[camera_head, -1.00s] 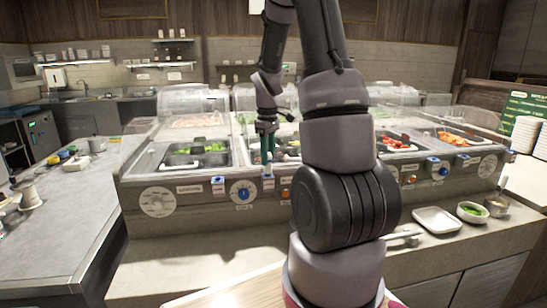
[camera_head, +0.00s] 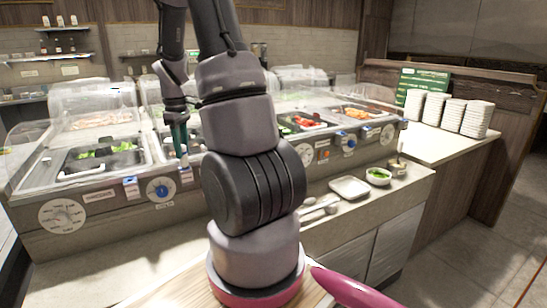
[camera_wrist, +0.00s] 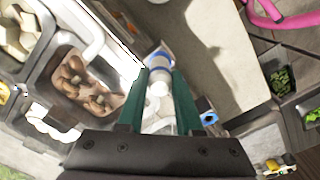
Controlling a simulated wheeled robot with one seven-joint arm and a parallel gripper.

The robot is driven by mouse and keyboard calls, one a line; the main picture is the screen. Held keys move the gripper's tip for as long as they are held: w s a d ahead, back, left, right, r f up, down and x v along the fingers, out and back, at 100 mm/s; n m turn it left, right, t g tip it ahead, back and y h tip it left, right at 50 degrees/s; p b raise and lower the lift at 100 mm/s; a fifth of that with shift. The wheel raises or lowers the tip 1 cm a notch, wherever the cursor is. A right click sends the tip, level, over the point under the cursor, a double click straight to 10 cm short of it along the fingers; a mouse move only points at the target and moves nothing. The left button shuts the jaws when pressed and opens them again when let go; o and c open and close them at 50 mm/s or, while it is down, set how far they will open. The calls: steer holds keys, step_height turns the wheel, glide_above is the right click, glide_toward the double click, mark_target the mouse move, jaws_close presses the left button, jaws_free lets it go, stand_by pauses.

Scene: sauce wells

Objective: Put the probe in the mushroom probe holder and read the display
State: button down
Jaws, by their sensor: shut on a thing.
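My gripper (camera_wrist: 158,98) has teal fingers shut on a white probe (camera_wrist: 160,85) with a blue band, seen between them in the wrist view. In the head view my gripper (camera_head: 180,139) hangs over the counter's front rim, above a small white and blue holder (camera_head: 186,174) on the front panel. I cannot tell whether the probe touches that holder. The mushroom well (camera_wrist: 87,88), with brown pieces in it, lies left of the fingers in the wrist view. A round blue dial (camera_head: 161,190) is on the panel left of that holder. No readable display value shows.
Clear guards (camera_head: 95,98) stand over the wells. Another white and blue holder (camera_head: 130,187) is further left on the panel. A white tray (camera_head: 349,187) and a bowl of greens (camera_head: 378,176) stand on the ledge at right. Stacked plates (camera_head: 465,117) stand further back.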

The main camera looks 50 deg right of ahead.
steer(key=shift+r, duration=3.75)
